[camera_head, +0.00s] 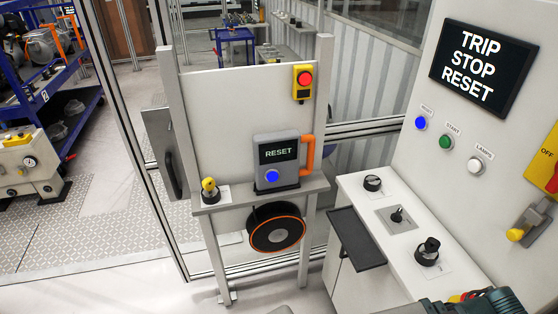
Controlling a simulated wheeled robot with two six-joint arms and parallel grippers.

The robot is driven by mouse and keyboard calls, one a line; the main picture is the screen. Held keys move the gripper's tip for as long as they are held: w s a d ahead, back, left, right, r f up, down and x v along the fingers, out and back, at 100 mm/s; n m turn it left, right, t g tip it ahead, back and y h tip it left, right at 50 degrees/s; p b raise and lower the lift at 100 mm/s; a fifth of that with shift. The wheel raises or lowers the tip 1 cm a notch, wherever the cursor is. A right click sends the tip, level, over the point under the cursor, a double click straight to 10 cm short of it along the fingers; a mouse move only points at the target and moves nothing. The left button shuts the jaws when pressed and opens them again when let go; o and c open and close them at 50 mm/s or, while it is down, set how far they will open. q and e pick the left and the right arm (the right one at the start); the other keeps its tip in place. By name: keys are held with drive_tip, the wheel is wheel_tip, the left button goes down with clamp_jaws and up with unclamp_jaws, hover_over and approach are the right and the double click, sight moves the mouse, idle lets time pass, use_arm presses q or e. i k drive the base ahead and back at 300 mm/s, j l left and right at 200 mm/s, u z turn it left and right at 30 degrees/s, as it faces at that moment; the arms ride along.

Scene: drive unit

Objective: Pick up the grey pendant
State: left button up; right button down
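The grey pendant (271,176) stands upright on a narrow grey shelf (232,203) in front of a pale panel. It has a dark screen reading RESET, a lit blue button on its front and an orange handle (308,153) on its right side. Nothing is touching it except the shelf under it. I see no gripper fingers of mine. A dark part with red and yellow bits shows at the bottom right edge; I cannot tell if it is part of my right arm.
A yellow-topped knob (209,188) stands left of the pendant. A red button on a yellow box (303,82) hangs above. An orange-rimmed black reel (276,230) hangs below the shelf. A white console (352,192) with knobs and a dark tray (355,239) stands right.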

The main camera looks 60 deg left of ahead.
sight(279, 152)
drive_tip(key=j+u, duration=0.2)
drive_tip(key=u, duration=1.8)
